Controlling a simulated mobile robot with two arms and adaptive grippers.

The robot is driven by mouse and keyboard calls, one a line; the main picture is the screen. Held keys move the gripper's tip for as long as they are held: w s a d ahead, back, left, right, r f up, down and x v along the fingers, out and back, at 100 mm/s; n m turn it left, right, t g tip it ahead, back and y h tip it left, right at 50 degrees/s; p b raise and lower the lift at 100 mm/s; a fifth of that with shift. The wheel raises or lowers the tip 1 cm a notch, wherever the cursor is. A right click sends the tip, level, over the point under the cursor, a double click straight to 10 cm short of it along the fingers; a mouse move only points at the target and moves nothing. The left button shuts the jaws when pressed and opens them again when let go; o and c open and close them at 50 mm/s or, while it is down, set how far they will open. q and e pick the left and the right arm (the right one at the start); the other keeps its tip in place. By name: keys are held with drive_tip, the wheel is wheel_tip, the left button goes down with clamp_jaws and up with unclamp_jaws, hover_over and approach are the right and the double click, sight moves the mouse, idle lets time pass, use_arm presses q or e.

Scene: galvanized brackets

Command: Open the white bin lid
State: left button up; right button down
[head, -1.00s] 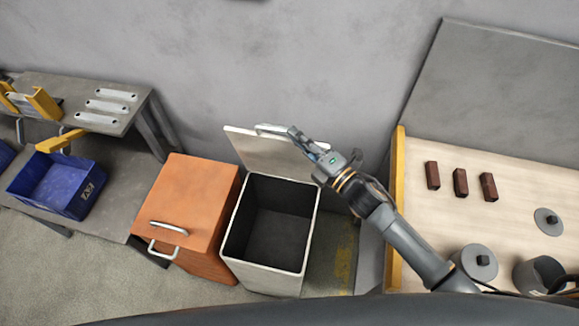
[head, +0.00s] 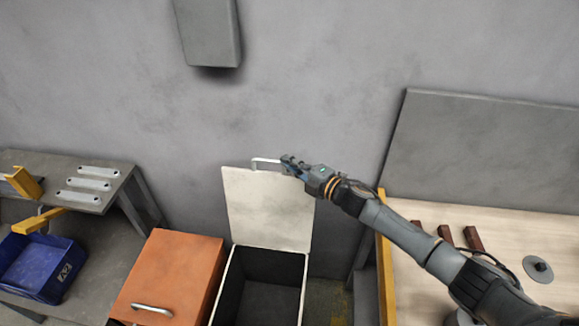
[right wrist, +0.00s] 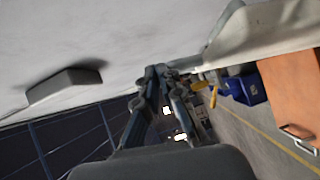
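The white bin (head: 226,290) stands on the floor with its dark inside showing. Its white lid (head: 268,208) stands up, close to vertical, against the grey wall behind. A pale bar handle (head: 265,161) runs along the lid's top edge. My right gripper (head: 289,162) is at the right end of this handle, its fingers closed around it. In the right wrist view the gripper's fingers (right wrist: 158,72) come together at the handle, beside the pale lid (right wrist: 265,32). The exact grip is partly hidden by the fingers. My left gripper is not in view.
An orange bin (head: 175,270) with a closed lid stands just left of the white bin. A grey bench (head: 110,172) with brackets and a blue crate (head: 35,268) are farther left. A wooden worktable (head: 500,215) with brown blocks is on the right. A grey box (head: 208,32) hangs on the wall.

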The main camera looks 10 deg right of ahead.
drive_tip(key=shift+s+a+f, duration=0.15)
drive_tip(key=shift+f, duration=0.1)
drive_tip(key=shift+s, duration=0.15)
drive_tip(key=v, duration=1.1)
drive_tip(key=shift+d+r, duration=0.25)
drive_tip(key=shift+d, duration=0.25)
drive_tip(key=shift+s, duration=0.15)
